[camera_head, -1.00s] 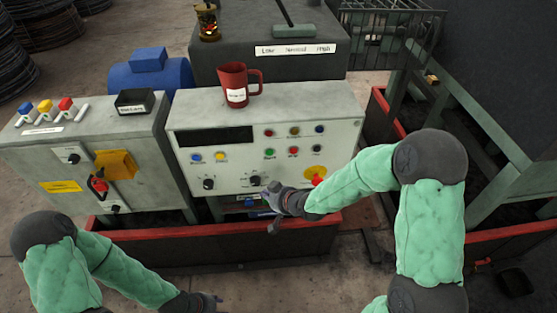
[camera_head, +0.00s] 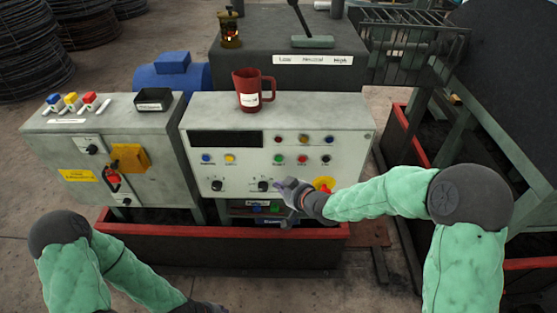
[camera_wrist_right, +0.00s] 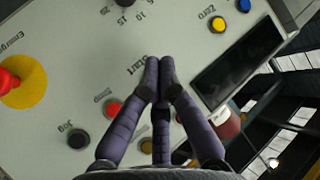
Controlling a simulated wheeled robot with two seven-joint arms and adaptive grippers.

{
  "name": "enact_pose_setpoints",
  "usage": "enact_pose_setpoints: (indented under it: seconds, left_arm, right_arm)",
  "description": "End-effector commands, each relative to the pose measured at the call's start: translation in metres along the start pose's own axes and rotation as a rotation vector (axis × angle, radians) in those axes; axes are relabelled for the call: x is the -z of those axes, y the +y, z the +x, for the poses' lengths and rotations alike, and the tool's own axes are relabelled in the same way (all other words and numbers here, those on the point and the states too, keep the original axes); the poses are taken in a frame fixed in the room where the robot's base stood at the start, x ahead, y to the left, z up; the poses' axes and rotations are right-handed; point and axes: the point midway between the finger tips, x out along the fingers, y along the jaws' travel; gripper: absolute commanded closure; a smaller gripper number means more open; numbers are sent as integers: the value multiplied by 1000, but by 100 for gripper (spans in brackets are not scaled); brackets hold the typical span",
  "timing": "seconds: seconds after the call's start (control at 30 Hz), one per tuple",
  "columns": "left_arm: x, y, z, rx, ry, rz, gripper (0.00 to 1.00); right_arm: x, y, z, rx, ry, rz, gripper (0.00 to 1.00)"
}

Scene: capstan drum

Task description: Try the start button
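The start button is the green one (camera_head: 279,159) in the lower button row of the grey control panel (camera_head: 345,135). In the right wrist view the "Start" label (camera_wrist_right: 137,66) is beside my fingertips, and the button itself seems hidden behind the fingers. My right gripper (camera_head: 283,184) is in front of the panel, just below that row. In the wrist view its fingertips (camera_wrist_right: 160,66) are together, with nothing seen between them. I cannot tell whether they touch the panel. My left gripper (camera_head: 208,308) is at the bottom edge, mostly cut off.
A red stop button (camera_wrist_right: 113,107) and black jog button (camera_wrist_right: 78,138) are near the fingers. A red emergency knob on a yellow disc (camera_wrist_right: 24,86) is at left. A red mug (camera_head: 248,90) stands on the panel housing. A red-rimmed trough (camera_head: 160,230) runs below.

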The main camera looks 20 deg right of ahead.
Motion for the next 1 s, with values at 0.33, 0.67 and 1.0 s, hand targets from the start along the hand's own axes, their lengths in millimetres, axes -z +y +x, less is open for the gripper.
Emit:
enact_pose_setpoints:
  seconds: [0.33, 0.67, 1.0]
  left_arm:
    - [0, 3, -9, 0, 0, 0, 58]
    - [-1, 6, -16, 0, 0, 0, 58]
    - [-1, 6, -16, 0, 0, 0, 58]
  right_arm:
    - [22, 22, 30, -1, -1, 0, 100]
    - [38, 38, 51, -1, 0, 0, 100]
    - [40, 41, 55, -1, 0, 0, 100]
